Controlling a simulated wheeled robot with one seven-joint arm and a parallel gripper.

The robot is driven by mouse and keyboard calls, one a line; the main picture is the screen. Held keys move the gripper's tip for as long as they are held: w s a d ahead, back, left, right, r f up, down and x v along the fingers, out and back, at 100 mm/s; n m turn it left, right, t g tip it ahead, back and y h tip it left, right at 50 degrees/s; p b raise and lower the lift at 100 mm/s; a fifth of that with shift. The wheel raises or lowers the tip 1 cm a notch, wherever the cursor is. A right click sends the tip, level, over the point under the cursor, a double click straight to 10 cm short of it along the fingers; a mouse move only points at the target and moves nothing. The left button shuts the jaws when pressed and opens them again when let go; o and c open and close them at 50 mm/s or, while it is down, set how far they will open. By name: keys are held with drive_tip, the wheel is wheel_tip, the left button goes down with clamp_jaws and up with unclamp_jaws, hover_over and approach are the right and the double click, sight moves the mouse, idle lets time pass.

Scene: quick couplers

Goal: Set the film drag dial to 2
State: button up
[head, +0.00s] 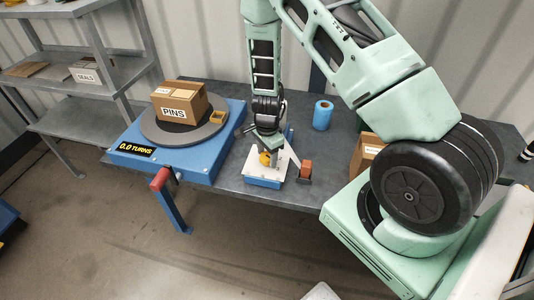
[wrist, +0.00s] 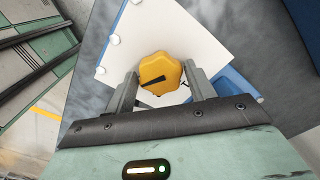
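The film drag dial is a yellow lobed knob (wrist: 160,72) with a black pointer mark directed to the lower left of the wrist view. It sits on a white plate (wrist: 203,30), and no readable numbers show. In the head view the yellow dial (head: 265,158) stands on the white-topped blue unit (head: 262,182) at the table's front. My gripper (wrist: 162,75) is over the dial with one finger on either side, seemingly with narrow gaps. In the head view my gripper (head: 268,143) points down at the dial, partly hidden by my arm.
A blue turntable unit (head: 193,160) with a "PINS" box (head: 180,103), a "0.0 TURNS" display and a red-handled crank (head: 160,179) stands left. A blue roll (head: 322,115), a reddish block (head: 305,169) and a cardboard box (head: 365,155) are to the right. Grey shelves stand far left.

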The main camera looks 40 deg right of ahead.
drive_tip(key=c, duration=0.5)
drive_tip(key=shift+n, duration=0.3)
drive_tip(key=n+b, duration=0.2)
drive_tip(key=n, duration=0.3)
drive_tip(key=shift+f+b, duration=0.1)
drive_tip(key=shift+b, duration=0.3)
drive_tip(key=n+b, duration=0.1)
drive_tip(key=n, duration=0.5)
drive_tip(key=shift+b, duration=0.4)
drive_tip(key=o, duration=1)
drive_tip(key=shift+r, duration=0.2)
